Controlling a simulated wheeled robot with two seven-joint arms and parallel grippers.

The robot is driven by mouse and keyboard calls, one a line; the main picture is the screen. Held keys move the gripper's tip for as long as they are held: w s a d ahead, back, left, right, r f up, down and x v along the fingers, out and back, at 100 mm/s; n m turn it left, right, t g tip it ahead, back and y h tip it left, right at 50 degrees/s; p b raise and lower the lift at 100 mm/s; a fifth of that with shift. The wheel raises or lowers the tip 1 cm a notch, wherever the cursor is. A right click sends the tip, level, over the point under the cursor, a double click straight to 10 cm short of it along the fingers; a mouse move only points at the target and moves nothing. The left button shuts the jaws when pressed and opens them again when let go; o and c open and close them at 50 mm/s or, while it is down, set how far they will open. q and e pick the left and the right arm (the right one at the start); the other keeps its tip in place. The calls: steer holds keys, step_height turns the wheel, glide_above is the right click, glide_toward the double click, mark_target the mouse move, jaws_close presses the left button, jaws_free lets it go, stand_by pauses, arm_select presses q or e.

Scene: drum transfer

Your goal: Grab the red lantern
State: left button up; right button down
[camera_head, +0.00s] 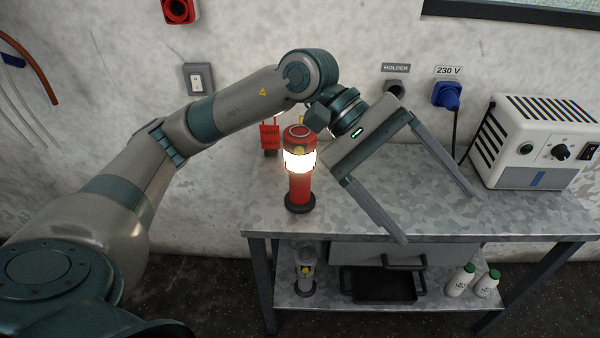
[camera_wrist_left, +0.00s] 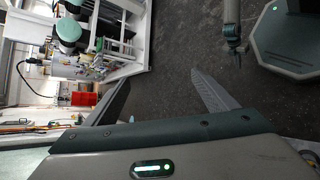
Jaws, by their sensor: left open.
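The red lantern (camera_head: 300,175) stands upright near the left end of the metal workbench. It has a red cap, a glowing white band and a dark round foot. My left gripper (camera_head: 440,218) is open and empty above the bench, to the right of the lantern. Its two long fingers point down and right, away from the lantern. In the left wrist view the open fingers (camera_wrist_left: 162,80) have nothing between them, and the lantern is not seen. An arm-like part with a small end shows at the top right there. It may be my right one, but its jaws are too small to read.
The workbench (camera_head: 440,200) has free room right of the lantern. A white power unit (camera_head: 535,150) stands at its right end. A red tag (camera_head: 269,137) hangs behind the lantern. The lower shelf holds a grey lantern (camera_head: 305,275), a black tray (camera_head: 378,286) and two bottles (camera_head: 460,282).

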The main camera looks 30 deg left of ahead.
mark_target(298, 133)
arm_select(q)
steer(key=w+a+r+t+y, duration=0.1)
steer(key=a+y, duration=0.3)
steer(key=a, duration=0.5)
steer(key=w+a+r+m+t+y, duration=0.1)
steer(key=w+a+y, duration=0.3)
steer(key=a, duration=0.6)
steer(key=w+a+r+m+t+y, duration=0.1)
steer(key=w+a+r+t+y, duration=0.1)
steer(key=a+y, duration=0.3)
steer(key=w+a+t, duration=0.1)
steer(key=a, duration=0.3)
steer(key=shift+w+a+r+t, duration=0.2)
steer(key=shift+w+r+t, duration=0.1)
steer(key=shift+r, duration=0.1)
arm_select(e)
step_height(298, 133, down, 6)
steer(key=s+a+t, duration=0.1)
steer(key=s, duration=0.1)
steer(key=shift+s, duration=0.35)
arm_select(q)
steer(key=shift+f, duration=0.15)
